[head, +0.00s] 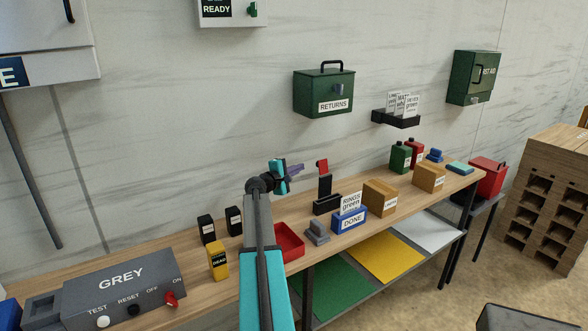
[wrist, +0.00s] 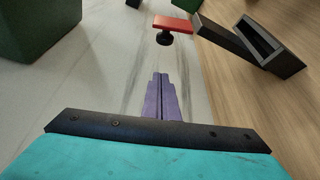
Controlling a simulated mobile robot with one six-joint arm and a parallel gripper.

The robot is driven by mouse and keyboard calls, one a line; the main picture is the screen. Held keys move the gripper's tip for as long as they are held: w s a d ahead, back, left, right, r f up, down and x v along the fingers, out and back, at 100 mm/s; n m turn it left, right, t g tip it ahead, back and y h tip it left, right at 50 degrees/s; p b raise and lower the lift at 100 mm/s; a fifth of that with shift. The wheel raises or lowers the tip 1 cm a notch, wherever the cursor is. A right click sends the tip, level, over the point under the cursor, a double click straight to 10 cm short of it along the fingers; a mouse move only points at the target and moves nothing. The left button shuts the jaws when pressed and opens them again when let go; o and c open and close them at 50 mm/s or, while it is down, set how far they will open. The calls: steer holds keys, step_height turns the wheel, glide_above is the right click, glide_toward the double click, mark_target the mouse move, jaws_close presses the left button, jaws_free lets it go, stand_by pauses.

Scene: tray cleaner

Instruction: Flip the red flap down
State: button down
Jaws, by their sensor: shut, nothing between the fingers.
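The red flap (head: 322,167) is at the top of a black upright post (head: 325,186), whose black base (head: 327,204) stands on the bench. In the wrist view the red flap (wrist: 173,23) shows ahead of my fingertips, with a round black knob (wrist: 164,38) beside it. The black post (wrist: 232,38) shows to its right. My gripper (head: 299,168) is shut and empty, to the left of the flap in the head view and apart from it. Its purple fingers (wrist: 161,76) point toward the flap in the wrist view.
The blue DONE holder (head: 349,222), a grey block (head: 317,233) and a red tray (head: 289,241) stand near the post on the wooden bench. A green RETURNS box (head: 323,94) hangs on the wall above. A cardboard-coloured box (head: 380,198) stands to the right.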

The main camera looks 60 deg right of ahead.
mark_target(321, 166)
steer(key=s+d+p, duration=0.2)
steer(key=s, duration=0.1)
steer(key=s+p, duration=0.1)
steer(key=shift+s+d+r+p, duration=0.15)
steer(key=shift+d+r+p, duration=0.15)
steer(key=shift+d+p, duration=0.1)
stand_by(0.5)
stand_by(0.5)
steer(key=shift+b, duration=0.4)
